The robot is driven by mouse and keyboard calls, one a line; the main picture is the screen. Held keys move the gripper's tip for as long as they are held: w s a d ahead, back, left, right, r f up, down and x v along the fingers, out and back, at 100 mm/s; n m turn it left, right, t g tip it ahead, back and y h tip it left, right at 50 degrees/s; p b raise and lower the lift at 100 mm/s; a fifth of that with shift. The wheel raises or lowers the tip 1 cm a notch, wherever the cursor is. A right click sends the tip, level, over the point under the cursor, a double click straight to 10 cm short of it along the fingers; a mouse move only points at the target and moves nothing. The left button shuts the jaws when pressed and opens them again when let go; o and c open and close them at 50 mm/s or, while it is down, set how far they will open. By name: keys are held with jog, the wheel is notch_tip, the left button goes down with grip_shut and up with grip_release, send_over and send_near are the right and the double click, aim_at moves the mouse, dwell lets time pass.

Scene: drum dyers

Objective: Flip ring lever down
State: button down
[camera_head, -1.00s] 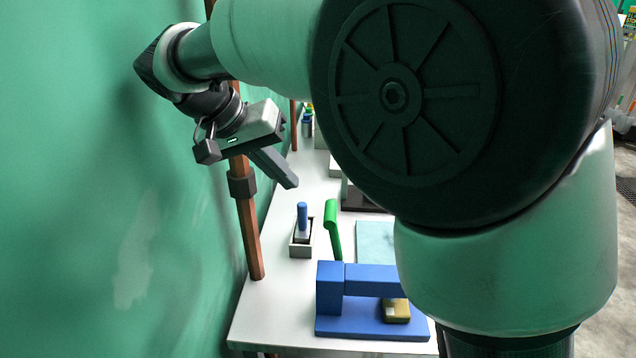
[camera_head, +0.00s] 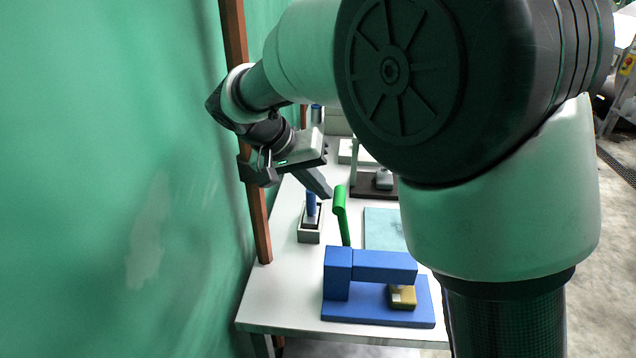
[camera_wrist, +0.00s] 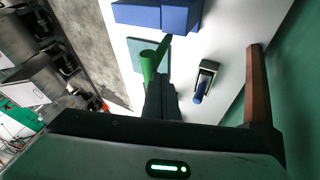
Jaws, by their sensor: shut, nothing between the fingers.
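Two upright handles stand on the white table, and I cannot tell which one is the ring lever. One is a green handle with a thick round top (camera_head: 340,201), just behind a blue press-like block (camera_head: 370,267). The other is a short blue lever (camera_head: 311,205) standing up from a small grey box (camera_head: 309,236) to its left. My gripper (camera_head: 323,189) is shut and empty, pointing down, and overlaps the blue lever's top in the head view. In the wrist view my fingers (camera_wrist: 160,88) appear beside the green handle (camera_wrist: 148,68); the blue lever (camera_wrist: 201,91) is farther right. Contact is not clear.
A brown post (camera_head: 258,215) and green wall (camera_head: 150,150) rise close on the left. A pale blue mat (camera_head: 384,229) lies right of the green handle. A yellowish block (camera_head: 403,297) sits on the blue base. Bare white table (camera_head: 280,297) shows at front left.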

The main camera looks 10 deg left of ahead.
jog(key=shift+d+r+y+b, duration=0.25)
jog(key=shift+d+y+b, duration=0.35)
jog(key=shift+d, duration=0.45)
jog(key=d+f+y+b, duration=0.2)
jog(key=d+y+b, duration=0.1)
jog(key=d, duration=0.3)
jog(key=d+f+m+y+b, duration=0.1)
jog(key=d+f+y+b, duration=0.2)
jog(key=d+b, duration=0.3)
jog(key=d+f+m+y+b, duration=0.1)
jog(key=d+f+y+b, duration=0.1)
jog(key=d+y+b, duration=0.3)
jog(key=shift+d+f, duration=0.25)
jog(key=shift+d, duration=1.1)
jog(key=shift+s+d+f+m, duration=0.1)
jog(key=shift+d+m, duration=0.05)
jog(key=shift+m, duration=0.15)
